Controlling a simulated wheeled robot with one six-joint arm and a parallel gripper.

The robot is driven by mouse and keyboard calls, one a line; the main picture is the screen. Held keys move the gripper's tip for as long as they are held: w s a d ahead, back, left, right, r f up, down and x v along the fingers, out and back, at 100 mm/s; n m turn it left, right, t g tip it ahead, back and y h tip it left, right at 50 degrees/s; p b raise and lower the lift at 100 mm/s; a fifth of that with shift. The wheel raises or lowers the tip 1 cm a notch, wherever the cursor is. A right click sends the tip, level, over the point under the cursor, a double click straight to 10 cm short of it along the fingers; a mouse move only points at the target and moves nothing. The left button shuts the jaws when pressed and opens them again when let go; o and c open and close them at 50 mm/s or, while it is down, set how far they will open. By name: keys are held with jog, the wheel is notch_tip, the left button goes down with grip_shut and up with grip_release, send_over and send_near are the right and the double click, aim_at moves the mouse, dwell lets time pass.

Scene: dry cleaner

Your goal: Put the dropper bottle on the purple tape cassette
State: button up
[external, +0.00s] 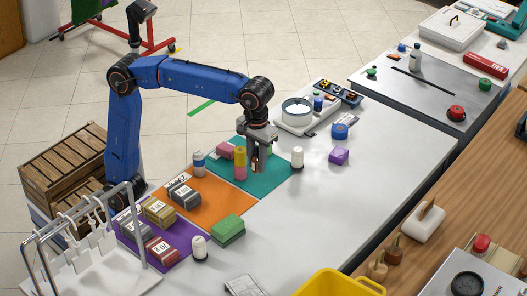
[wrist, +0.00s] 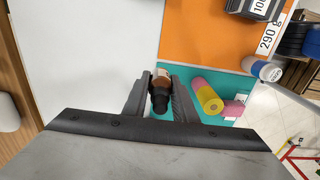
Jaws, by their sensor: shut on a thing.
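The dropper bottle (wrist: 160,94), brown with a black top, is between the fingers of my gripper (wrist: 161,100) in the wrist view. My gripper (external: 258,165) is shut on it above the teal mat in the external view, where the bottle is mostly hidden by the fingers. I cannot tell whether the bottle touches the mat. The purple tape cassette (external: 338,156) is a small purple block on the white table, to the right of my gripper. It is apart from the gripper and does not show in the wrist view.
A white cylinder (external: 297,155) with a dark base stands between gripper and cassette. A blue roll (external: 340,131) sits just behind the cassette. The white table (external: 300,215) is clear in front.

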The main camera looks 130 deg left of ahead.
jog(key=w+a+r+n, duration=0.1)
jog(key=w+a, duration=0.3)
jog(key=a, duration=0.4)
jog(key=w+a+r, duration=0.1)
jog(key=w+a, duration=0.3)
jog(key=a, duration=0.5)
jog(key=n, duration=0.1)
send_near(339, 152)
jog(key=shift+f, duration=2.8)
jog(key=shift+f, duration=0.1)
jog(key=o, duration=1.1)
jog(key=shift+c, duration=0.2)
notch_tip(339, 152, up, 12)
